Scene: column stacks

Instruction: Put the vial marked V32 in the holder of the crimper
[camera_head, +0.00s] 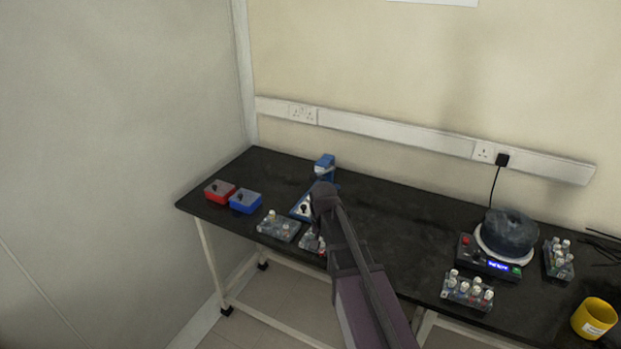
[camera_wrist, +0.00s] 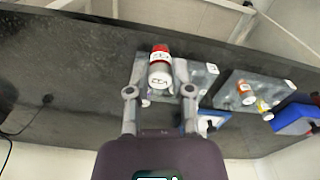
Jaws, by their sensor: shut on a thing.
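In the wrist view my gripper (camera_wrist: 160,88) is closed around a small vial (camera_wrist: 160,75) with a pale end and dark marks that are too small to read surely. A red part (camera_wrist: 160,50) shows just beyond it, and I cannot tell if it belongs to the same vial. A clear rack (camera_wrist: 204,78) lies behind the fingers. The blue crimper (camera_head: 325,165) with its white triangular plate (camera_head: 303,208) stands on the bench in the head view, just left of my arm. Its holder is not clear. My arm hides the fingertips in the head view.
A clear vial rack (camera_head: 279,226) and a partly hidden one (camera_head: 312,242) stand at the front edge. Red (camera_head: 219,192) and blue (camera_head: 245,201) boxes are at left. A hotplate (camera_head: 488,262), more racks (camera_head: 467,292) and a yellow cup (camera_head: 593,319) are at right. The middle is clear.

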